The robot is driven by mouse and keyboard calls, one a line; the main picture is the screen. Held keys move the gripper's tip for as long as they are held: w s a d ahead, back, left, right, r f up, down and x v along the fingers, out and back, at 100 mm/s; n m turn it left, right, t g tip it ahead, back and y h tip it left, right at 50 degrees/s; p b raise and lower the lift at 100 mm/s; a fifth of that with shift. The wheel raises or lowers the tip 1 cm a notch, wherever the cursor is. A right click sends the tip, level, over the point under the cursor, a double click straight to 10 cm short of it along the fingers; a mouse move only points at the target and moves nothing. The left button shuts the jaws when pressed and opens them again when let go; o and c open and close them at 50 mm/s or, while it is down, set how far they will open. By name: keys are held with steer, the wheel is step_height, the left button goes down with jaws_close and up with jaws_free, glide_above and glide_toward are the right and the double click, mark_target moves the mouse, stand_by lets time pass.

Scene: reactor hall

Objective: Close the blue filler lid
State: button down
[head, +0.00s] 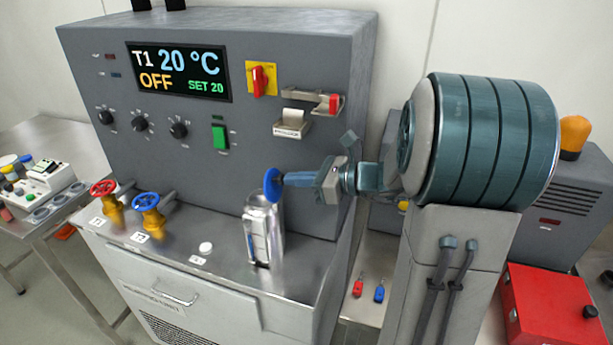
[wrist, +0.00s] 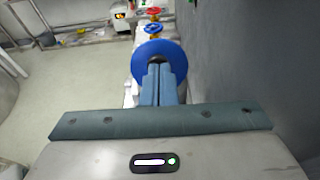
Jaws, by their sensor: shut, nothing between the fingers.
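The blue filler lid (head: 271,186) is a round disc standing on edge, tilted up, at the top of a silver cylindrical filler (head: 262,232) with a sight strip on its front. My gripper (head: 286,180) is shut and empty, its bluish fingers pointing left at the lid's right face. The tips look very close to the lid or touching it; I cannot tell which. In the wrist view the lid (wrist: 143,62) is a blue disc just beyond my shut fingers (wrist: 159,72). The filler's mouth is mostly hidden.
A grey control panel (head: 200,175) with knobs and a display rises behind the filler. A red valve wheel (head: 103,188) and a blue valve wheel (head: 146,200) stand at left on the steel top. A white button (head: 206,248) lies between. A red box (head: 548,310) is at lower right.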

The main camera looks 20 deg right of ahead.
mark_target(269, 170)
steer(key=shift+w+a+r, duration=0.2)
steer(key=shift+a+r, duration=0.05)
steer(key=shift+a, duration=0.05)
stand_by(0.5)
steer(key=shift+w+a+r, duration=0.2)
steer(key=shift+w+a, duration=0.15)
steer(key=shift+a, duration=0.1)
steer(key=shift+w+a+r, duration=0.2)
steer(key=shift+w+a, duration=0.1)
steer(key=shift+a, duration=0.15)
steer(key=shift+w+a+b, duration=0.3)
steer(key=shift+w+a, duration=0.25)
steer(key=shift+a, duration=0.2)
steer(key=shift+w+a+b, duration=0.25)
steer(key=shift+w+a, duration=0.3)
steer(key=shift+a, duration=0.2)
